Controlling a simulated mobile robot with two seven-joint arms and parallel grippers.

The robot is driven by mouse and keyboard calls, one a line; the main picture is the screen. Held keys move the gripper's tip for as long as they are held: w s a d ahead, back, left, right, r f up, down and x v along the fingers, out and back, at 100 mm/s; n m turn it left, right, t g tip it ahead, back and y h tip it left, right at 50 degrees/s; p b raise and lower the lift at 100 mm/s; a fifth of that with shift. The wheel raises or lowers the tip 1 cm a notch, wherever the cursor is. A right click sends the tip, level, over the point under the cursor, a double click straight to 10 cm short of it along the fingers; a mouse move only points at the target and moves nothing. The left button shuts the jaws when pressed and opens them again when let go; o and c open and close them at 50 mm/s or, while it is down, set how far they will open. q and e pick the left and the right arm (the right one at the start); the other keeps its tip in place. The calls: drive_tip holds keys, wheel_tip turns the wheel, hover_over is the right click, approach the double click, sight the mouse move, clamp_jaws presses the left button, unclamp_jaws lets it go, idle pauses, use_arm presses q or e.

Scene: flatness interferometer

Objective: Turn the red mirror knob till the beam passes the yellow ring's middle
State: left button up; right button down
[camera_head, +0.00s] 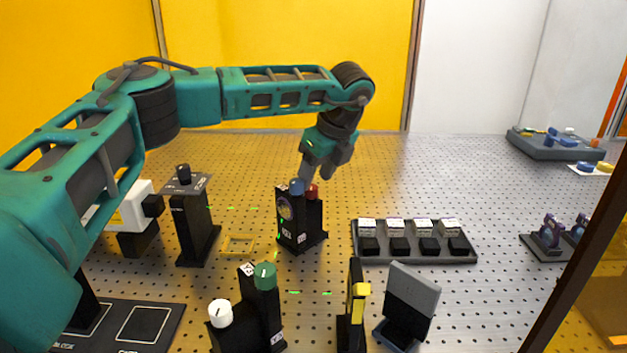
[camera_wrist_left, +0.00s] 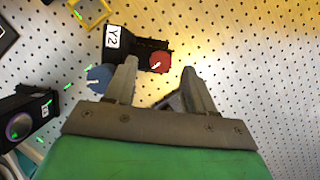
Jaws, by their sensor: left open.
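The red mirror knob (camera_head: 313,191) sits on top of a black mirror mount (camera_head: 299,228), beside a blue knob (camera_head: 297,187). My left gripper (camera_head: 312,172) is just above these knobs, pointing down. In the left wrist view its jaws (camera_wrist_left: 159,72) are open, with the red knob (camera_wrist_left: 160,61) between the fingertips; I cannot tell whether they touch it. The blue knob (camera_wrist_left: 98,79) lies outside the left finger. A square yellow frame (camera_head: 238,245) is on the board left of the mount; I see no clearly round yellow ring. Short green beam pieces (camera_head: 254,209) show. My right gripper is not in view.
A black post (camera_head: 192,220) stands at the left. In front are a mount with green (camera_head: 265,276) and white (camera_head: 221,313) knobs, a yellow-marked post (camera_head: 357,310) and a tilted grey plate (camera_head: 411,290).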

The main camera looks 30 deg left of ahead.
sight(311, 187)
use_arm(q)
drive_tip(key=shift+x, duration=1.45)
drive_tip(key=shift+c, duration=0.2)
clamp_jaws()
drive_tip(key=m+t+b, duration=0.1)
drive_tip(key=m, duration=0.1)
drive_tip(key=shift+f+m+b, duration=0.15)
drive_tip(key=shift+m+b, duration=0.25)
drive_tip(key=shift+s+m+t+h+b, duration=0.1)
drive_tip(key=shift+m+t+h+b, duration=0.35)
drive_tip(key=shift+m+b, duration=0.55)
drive_tip(key=shift+a+m+t+h+b, duration=0.1)
drive_tip(key=shift+m+t+h+b, duration=0.3)
drive_tip(key=shift+m, duration=1.3)
